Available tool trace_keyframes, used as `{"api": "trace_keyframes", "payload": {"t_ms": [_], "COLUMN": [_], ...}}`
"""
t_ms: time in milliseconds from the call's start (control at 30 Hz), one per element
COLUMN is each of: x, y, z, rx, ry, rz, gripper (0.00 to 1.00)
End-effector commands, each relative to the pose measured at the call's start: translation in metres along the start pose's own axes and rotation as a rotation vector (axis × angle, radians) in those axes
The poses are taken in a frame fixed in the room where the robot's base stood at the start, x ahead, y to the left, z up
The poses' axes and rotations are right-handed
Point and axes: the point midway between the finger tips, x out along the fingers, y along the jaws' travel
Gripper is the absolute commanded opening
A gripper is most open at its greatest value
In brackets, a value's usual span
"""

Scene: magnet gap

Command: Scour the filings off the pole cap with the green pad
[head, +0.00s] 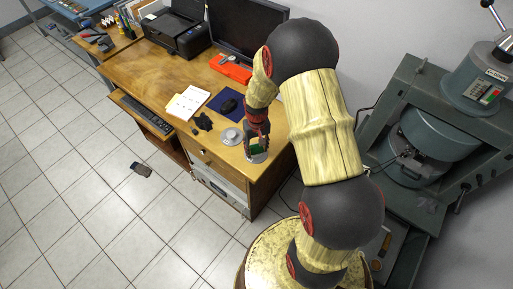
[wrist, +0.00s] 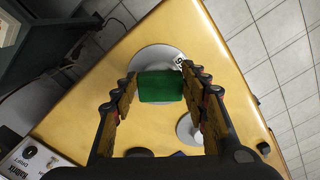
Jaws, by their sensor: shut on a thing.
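My gripper (wrist: 160,88) is shut on the green pad (wrist: 162,87), which sits between the two fingertips. In the head view my gripper (head: 257,138) holds the green pad (head: 259,149) near the desk's front right corner. A round grey disc (wrist: 150,58), apparently the pole cap, lies under the pad with dark lettering at its edge. It also shows in the head view (head: 257,158). The pad covers part of it; I cannot tell whether they touch or see filings. A second, smaller grey disc (head: 231,136) lies to the left, also in the wrist view (wrist: 188,130).
The wooden desk (head: 150,68) carries a black mouse on a blue mat (head: 217,103), papers (head: 187,103), a dark crumpled item (head: 203,122), an orange case (head: 231,69), a printer (head: 176,27) and a monitor (head: 246,26). A large grey-green magnet (head: 420,130) stands at right.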

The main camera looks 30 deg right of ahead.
Motion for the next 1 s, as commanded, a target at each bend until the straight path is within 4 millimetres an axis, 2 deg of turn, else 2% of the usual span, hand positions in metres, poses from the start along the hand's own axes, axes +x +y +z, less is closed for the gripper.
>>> {"api": "trace_keyframes", "payload": {"t_ms": [1000], "x": [-0.069], "y": [0.0], "z": [0.0], "rx": [0.0], "ry": [0.001], "rz": [0.0], "gripper": [0.24]}}
